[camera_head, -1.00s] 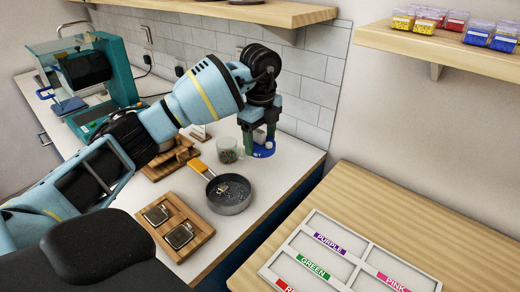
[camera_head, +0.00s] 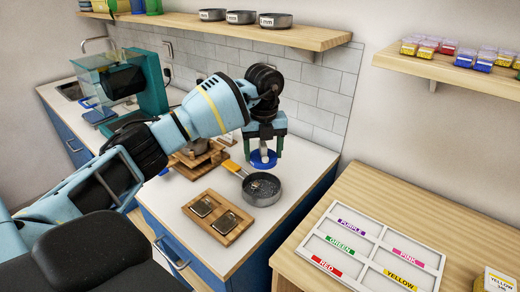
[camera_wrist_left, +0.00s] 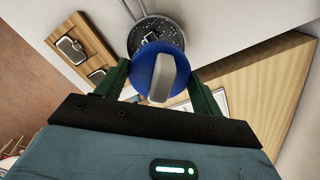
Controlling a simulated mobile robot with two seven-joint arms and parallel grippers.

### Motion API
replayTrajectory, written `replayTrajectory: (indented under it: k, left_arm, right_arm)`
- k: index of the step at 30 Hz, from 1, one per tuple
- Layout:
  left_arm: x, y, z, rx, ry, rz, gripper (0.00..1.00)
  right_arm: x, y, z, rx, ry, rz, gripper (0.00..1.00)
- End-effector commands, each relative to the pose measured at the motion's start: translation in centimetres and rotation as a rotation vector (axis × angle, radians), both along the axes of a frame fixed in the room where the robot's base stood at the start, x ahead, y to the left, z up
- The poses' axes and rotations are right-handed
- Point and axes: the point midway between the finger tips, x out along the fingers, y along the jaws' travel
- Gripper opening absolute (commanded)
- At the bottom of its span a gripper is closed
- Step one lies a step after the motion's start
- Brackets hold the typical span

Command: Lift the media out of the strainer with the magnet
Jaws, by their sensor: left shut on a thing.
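The strainer is a round grey pan (camera_head: 278,196) with an orange handle, on the white counter. It also shows at the top of the left wrist view (camera_wrist_left: 174,27). Small media pieces (camera_head: 263,184) lie inside it; they are too small to tell apart. My left gripper (camera_head: 263,153) is shut on the magnet (camera_head: 263,162), a blue disc with a pale grey handle. In the left wrist view the magnet (camera_wrist_left: 143,72) partly covers the near rim of the strainer. The magnet is held above the counter, apart from the strainer. My right gripper is not in view.
A wooden tray (camera_head: 218,239) with two metal-framed pieces lies in front of the strainer. A wooden rack (camera_head: 190,172) stands behind it, left. A wooden table (camera_head: 350,188) with a colour-labelled sorting board (camera_head: 338,228) is at right. A shelf (camera_head: 220,31) overhangs the back.

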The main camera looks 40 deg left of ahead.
Motion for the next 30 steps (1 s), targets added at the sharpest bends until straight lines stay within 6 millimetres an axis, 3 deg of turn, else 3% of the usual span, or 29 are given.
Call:
replayTrajectory:
  k: [16, 30]
  left_arm:
    - [0.0, 0.0, -0.2, 0.001, -0.001, -0.076, 0.39]
    - [0.0, 0.1, -3.0, 0.002, 0.003, -0.075, 0.39]
  right_arm:
    - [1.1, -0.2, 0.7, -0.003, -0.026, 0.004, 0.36]
    - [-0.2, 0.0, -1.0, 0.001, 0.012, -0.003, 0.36]
